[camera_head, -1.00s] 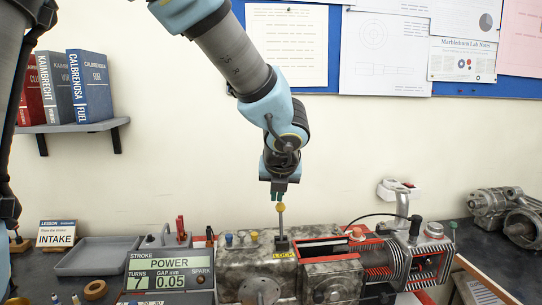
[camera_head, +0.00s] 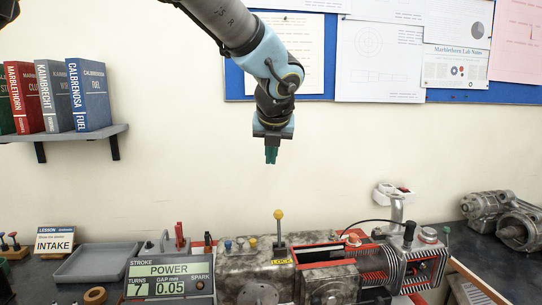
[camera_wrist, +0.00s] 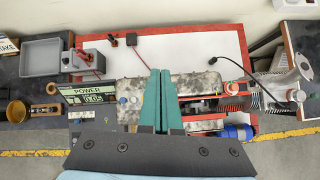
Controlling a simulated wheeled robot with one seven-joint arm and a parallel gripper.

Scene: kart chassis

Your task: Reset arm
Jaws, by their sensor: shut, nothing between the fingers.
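My gripper (camera_head: 271,155) hangs in the air above the grey engine block (camera_head: 240,262), its green fingers together and pointing down, with nothing between them. In the wrist view the closed fingers (camera_wrist: 161,100) cover part of the block. A lever with a yellow ball top (camera_head: 279,214) stands upright on the block beside a yellow "LOCK" label, below my gripper and clear of it.
A display panel (camera_head: 170,279) reads POWER, TURNS 7, GAP 0.05. A grey tray (camera_head: 95,262) and an INTAKE card (camera_head: 55,240) are at the left. A book shelf (camera_head: 70,132) is on the wall. A motor (camera_head: 490,207) stands at the right.

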